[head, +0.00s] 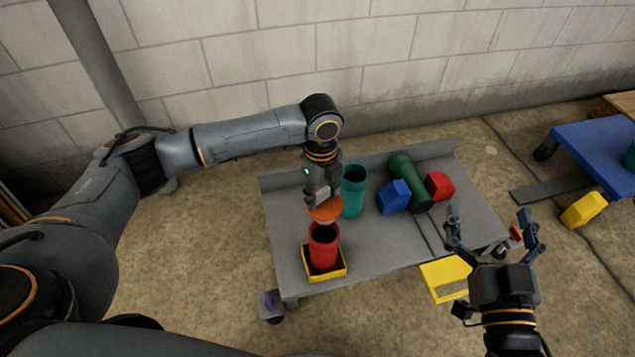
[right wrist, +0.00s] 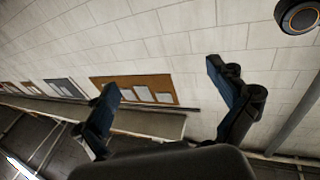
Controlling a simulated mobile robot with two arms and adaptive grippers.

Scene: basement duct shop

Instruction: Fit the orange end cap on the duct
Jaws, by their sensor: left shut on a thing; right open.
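The orange end cap (head: 325,210) is in my left gripper (head: 322,197), which is shut on it. The cap hangs just above the red duct (head: 323,250), over its open top; whether they touch I cannot tell. The red duct stands upright in a yellow square holder (head: 338,271) at the near left of the grey cart (head: 290,235). My right gripper (head: 493,232) is open and empty, off the cart's front right side.
A teal tube (head: 353,195) stands behind the cap. A green cylinder (head: 408,178), a blue block (head: 394,197) and a red block (head: 439,186) lie at the cart's right. A yellow frame (head: 446,277) is near my right gripper. A blue cart (head: 595,150) stands far right.

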